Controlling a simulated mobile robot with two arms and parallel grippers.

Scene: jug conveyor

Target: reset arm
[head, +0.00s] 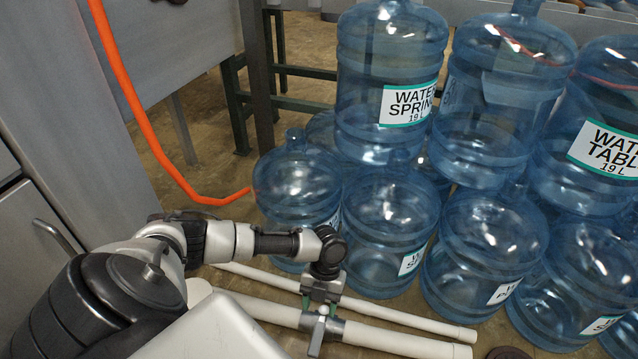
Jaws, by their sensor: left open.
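My left arm comes in from the lower left and bends across the front of the view. My left gripper (318,322) points down towards the bottom of the view, in front of the lower row of blue jugs. It is open, and I see no jug between its fingers. The nearest lower jug (297,195) stands just behind the arm, and another jug (385,215) is to its right. My right gripper is not in view.
More big blue water jugs (385,75) are stacked in two layers from the middle to the right. An orange hose (130,95) hangs at the left by grey metal cabinets (70,130). White pipes (400,343) run low under my gripper. Brown floor is open at centre left.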

